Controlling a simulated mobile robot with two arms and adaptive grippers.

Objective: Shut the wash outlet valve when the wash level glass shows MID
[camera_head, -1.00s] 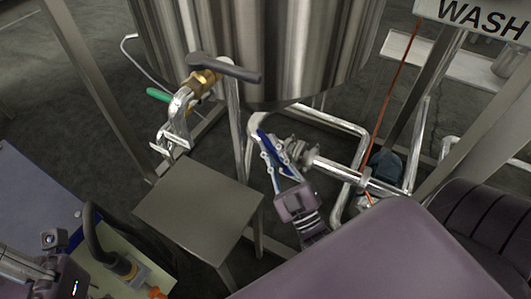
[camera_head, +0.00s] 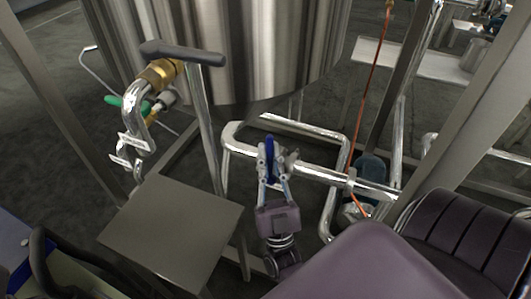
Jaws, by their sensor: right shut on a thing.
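The steel tank (camera_head: 215,45) fills the top of the view. Below it a steel outlet pipe (camera_head: 318,172) runs to the right, with a valve on it whose blue lever (camera_head: 270,148) stands nearly upright in the picture. My right gripper (camera_head: 272,165) is shut on this blue lever, its fingers on either side. The lever appears to lie across the pipe; the valve body is largely hidden behind the fingers. No level glass or reading can be made out. My left gripper is not in view.
A grey square-topped stand (camera_head: 172,230) is left of my right gripper. A dark lever (camera_head: 183,53) with a brass fitting and a green handle (camera_head: 128,102) are at upper left. An orange line (camera_head: 370,85) runs down beside a metal post (camera_head: 400,70) at right.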

